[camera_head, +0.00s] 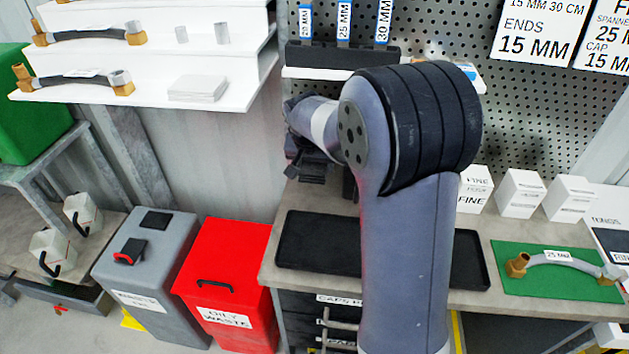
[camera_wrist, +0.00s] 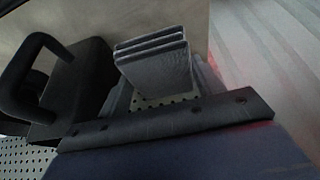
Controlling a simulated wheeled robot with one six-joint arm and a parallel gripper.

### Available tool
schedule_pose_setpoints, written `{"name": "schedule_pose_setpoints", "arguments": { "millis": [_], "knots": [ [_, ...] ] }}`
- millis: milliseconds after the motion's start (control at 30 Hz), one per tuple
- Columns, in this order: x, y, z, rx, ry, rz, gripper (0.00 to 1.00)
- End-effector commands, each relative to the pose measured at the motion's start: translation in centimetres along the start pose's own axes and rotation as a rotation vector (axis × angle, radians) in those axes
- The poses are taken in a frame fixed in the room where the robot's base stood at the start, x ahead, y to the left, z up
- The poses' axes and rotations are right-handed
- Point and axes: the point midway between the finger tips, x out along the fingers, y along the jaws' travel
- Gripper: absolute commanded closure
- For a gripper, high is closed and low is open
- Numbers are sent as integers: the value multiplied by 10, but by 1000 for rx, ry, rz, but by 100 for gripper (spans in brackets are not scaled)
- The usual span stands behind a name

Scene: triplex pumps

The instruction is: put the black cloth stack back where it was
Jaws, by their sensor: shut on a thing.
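My gripper (camera_head: 308,168) is at the end of my bent arm, above the left back part of the bench. In the wrist view, a dark grey to black layered block, which looks like the black cloth stack (camera_wrist: 155,68), stands at the mouth of my gripper. My gripper is shut on it. In the head view the stack cannot be told apart from the dark gripper parts. My arm hides part of the bench behind it.
A black tray (camera_head: 318,243) lies on the bench, partly behind my arm. A green mat (camera_head: 535,285) with a hose is to the right, near white boxes (camera_head: 520,192). A red bin (camera_head: 228,270) and grey bin (camera_head: 150,265) stand left. A pegboard (camera_head: 440,40) is behind.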

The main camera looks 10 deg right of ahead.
Motion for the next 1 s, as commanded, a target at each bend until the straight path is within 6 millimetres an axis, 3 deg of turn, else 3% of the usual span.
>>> {"name": "schedule_pose_setpoints", "arguments": {
  "millis": [500,833,867,1000],
  "knots": [
    [54,-1,23,1,-2,0,58],
    [58,-1,24,1,0,-1,58],
    [58,-1,24,1,0,-1,36],
    [57,-1,24,1,0,-1,25]
  ]
}}
